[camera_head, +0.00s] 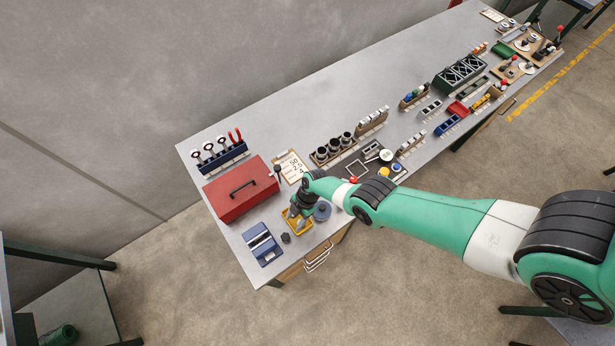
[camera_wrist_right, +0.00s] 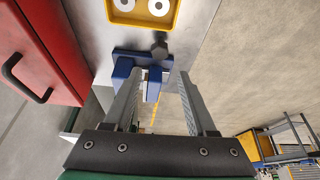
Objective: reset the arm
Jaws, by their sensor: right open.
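My right arm reaches in from the right in the head view. Its gripper (camera_head: 297,212) is above the near-left end of the long grey workbench (camera_head: 290,110), over a yellow tray (camera_head: 308,228). In the right wrist view the two grey fingers (camera_wrist_right: 157,82) are spread apart with nothing held between them. A blue fixture (camera_wrist_right: 128,62) and a dark knob (camera_wrist_right: 160,49) lie beyond the fingertips. The gripper hides part of the yellow tray in the head view. My left gripper is not in view.
A red toolbox (camera_head: 241,189) stands left of the gripper, close by. A blue rack with red-handled tools (camera_head: 221,156) is behind it. A round grey-blue piece (camera_head: 322,211) sits just right of the gripper. Several parts racks line the bench toward the far right. The bench's back strip is clear.

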